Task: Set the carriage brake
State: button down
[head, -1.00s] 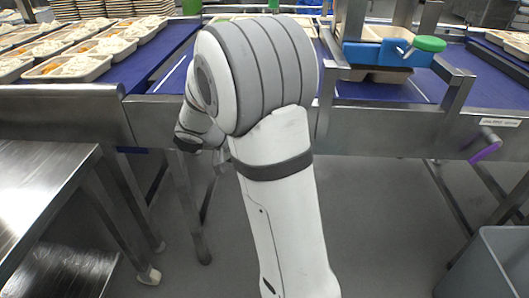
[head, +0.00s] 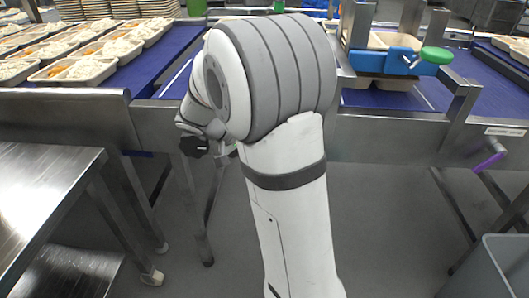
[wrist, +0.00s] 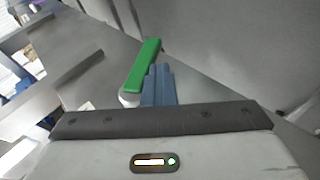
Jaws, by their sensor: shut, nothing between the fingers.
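A green lever (wrist: 143,66) with a white rounded end (wrist: 128,98) shows in the wrist view, slanting up to the right. My gripper (wrist: 160,72) is shut and empty, its blue-grey fingers just right of the lever's lower half. I cannot tell whether they touch it. A purple lever (head: 488,162) hangs from the rail at the right, under a label plate. No readable mark shows which lever is the carriage brake.
A blue block (head: 400,62) with a green knob (head: 436,55) sits over the blue belt (head: 390,98). Rice trays (head: 82,69) stand at the left. A steel table (head: 40,185) and a grey bin (head: 500,262) flank the open floor.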

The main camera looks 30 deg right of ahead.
jog(key=r, duration=0.2)
jog(key=r+p, duration=0.1)
jog(key=r, duration=0.1)
jog(key=w+d+r, duration=0.1)
jog(key=r, duration=0.1)
jog(key=shift+r, duration=0.25)
jog(key=w+a+r+m+t+y+p, duration=0.1)
jog(key=w+a+r+t+y+p, duration=0.1)
jog(key=a+r+p, duration=0.4)
jog(key=a+t+y, duration=0.1)
jog(key=a+y, duration=0.1)
jog(key=a, duration=0.3)
jog(key=shift+a+r, duration=0.15)
jog(key=shift+a, duration=0.05)
jog(key=s+b+x, duration=0.1)
jog(key=b+x, duration=0.1)
jog(key=x, duration=1.1)
jog(key=shift+s+d+b, duration=0.4)
jog(key=shift+s+d, duration=0.1)
